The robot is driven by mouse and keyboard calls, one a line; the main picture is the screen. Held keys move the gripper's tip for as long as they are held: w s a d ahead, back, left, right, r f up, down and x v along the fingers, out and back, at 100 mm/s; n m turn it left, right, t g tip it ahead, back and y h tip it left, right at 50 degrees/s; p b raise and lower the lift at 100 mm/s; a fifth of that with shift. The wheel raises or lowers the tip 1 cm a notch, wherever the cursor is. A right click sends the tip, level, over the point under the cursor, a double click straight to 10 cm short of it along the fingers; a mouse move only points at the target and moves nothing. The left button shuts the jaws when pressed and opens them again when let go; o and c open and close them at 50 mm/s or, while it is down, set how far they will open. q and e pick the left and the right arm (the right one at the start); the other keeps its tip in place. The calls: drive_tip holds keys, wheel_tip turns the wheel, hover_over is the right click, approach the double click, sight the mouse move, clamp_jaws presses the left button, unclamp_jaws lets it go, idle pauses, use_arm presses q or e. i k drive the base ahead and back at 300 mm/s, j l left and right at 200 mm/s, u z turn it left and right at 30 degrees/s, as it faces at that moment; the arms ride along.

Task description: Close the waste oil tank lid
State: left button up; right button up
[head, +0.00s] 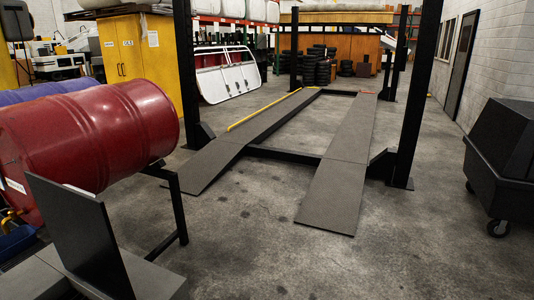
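A black wheeled container (501,190) stands at the right edge and is cut off by the frame. It may be the waste oil tank, but no label shows. Its upper part (505,135) is a black block with a sloped side; I cannot tell whether this is a lid or whether it is open. A caster shows under its near corner. A red drum (95,135) lies on its side on a black frame at the left; no lid shows on it. Neither of my grippers is in view.
A two-track vehicle lift with grey ramps (341,185) and black posts (413,95) fills the middle. A dark upright panel (80,235) stands at the lower left. A yellow cabinet (138,60) is behind the drum. Concrete floor is clear between the ramps and the container.

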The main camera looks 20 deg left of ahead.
sight(78, 225)
drive_tip(key=i+u, duration=0.25)
drive_tip(key=u, duration=0.2)
drive_tip(key=i+l+u, duration=0.2)
drive_tip(key=u, duration=0.25)
drive_tip(key=i+l+u, duration=0.25)
drive_tip(key=u, duration=0.25)
drive_tip(key=i+l+u, duration=0.2)
drive_tip(key=l+u, duration=0.25)
drive_tip(key=i+l+u, duration=0.25)
drive_tip(key=u, duration=0.2)
drive_tip(key=i+l+u, duration=0.15)
drive_tip(key=l+u, duration=0.2)
drive_tip(key=u, duration=0.15)
drive_tip(key=i+l+u, duration=0.1)
drive_tip(key=l+u, duration=0.35)
drive_tip(key=j, duration=0.05)
